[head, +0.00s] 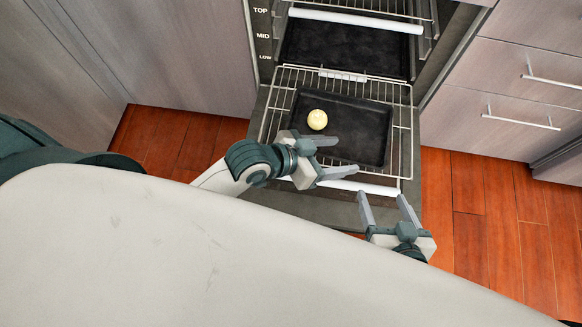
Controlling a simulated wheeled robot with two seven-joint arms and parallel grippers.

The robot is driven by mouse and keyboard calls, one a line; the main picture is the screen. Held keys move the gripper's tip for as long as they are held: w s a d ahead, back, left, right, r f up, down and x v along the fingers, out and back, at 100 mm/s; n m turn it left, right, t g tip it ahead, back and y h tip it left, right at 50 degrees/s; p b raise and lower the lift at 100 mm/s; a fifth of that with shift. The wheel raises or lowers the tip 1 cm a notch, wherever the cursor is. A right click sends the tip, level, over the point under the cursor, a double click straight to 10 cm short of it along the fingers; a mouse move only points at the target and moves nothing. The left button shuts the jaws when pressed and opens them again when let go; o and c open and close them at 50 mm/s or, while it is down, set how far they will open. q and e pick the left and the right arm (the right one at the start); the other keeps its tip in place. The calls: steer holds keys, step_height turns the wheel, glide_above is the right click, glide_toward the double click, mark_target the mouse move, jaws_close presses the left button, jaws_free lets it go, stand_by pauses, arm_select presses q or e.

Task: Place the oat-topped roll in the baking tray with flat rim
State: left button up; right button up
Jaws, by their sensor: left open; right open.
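The oat-topped roll (317,119) is a small, round, pale yellow thing lying in the left part of a dark baking tray (360,128). The tray rests on a pulled-out wire rack (403,118) in front of the oven. My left gripper (347,157) is open and empty over the tray's front edge, to the lower right of the roll and apart from it. My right gripper (383,198) is open and empty near the rack's front bar, lower right. The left gripper hides part of the tray's front edge.
The oven door (345,207) is folded down below the rack. Another dark tray (345,50) sits inside the oven at a higher level, with a pale bar (355,20) above it. Drawers with handles (520,122) stand at right, a cabinet (170,50) at left. Wooden floor (480,205) is clear.

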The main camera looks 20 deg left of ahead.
arm_select(q)
steer(key=s+a+f+n+t+y, duration=0.1)
steer(key=s+a+n+y, duration=0.3)
steer(key=a, duration=0.5)
steer(key=s+t, duration=0.1)
steer(key=s, duration=0.1)
steer(key=shift+s+f+n+t, duration=0.3)
steer(key=shift+s+f+n, duration=0.05)
steer(key=shift+s+n, duration=0.05)
